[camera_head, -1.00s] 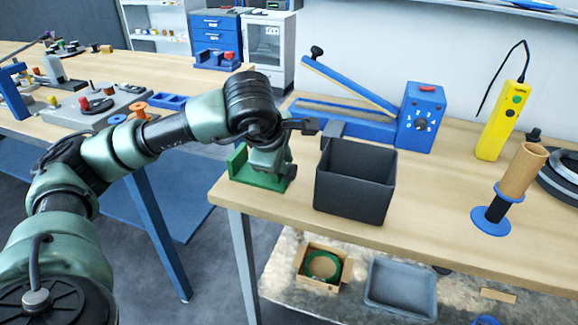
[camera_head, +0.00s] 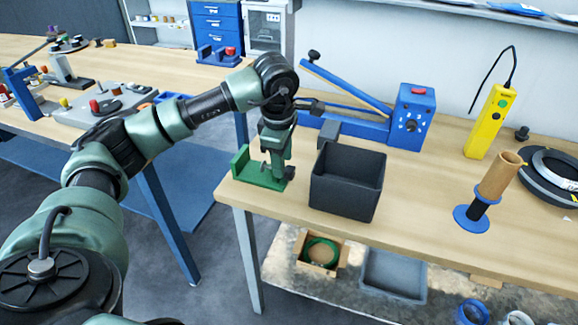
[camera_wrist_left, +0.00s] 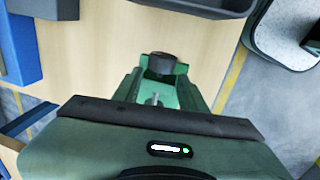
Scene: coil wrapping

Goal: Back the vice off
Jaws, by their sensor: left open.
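The green vice (camera_head: 248,172) stands at the near left corner of the wooden bench, its upright jaw on the left. My left gripper (camera_head: 277,168) comes down over its right side, next to the dark knob (camera_head: 290,173). The gripper is open; whether it touches the vice is hard to tell. In the left wrist view, the dark knob (camera_wrist_left: 161,64) and a grey screw (camera_wrist_left: 154,101) lie between green parts, just beyond my gripper's housing. My right gripper is not in view.
A dark open bin (camera_head: 347,185) stands close to the right of the vice. The bench's front edge is near the vice. Bench space between bin and spool is clear.

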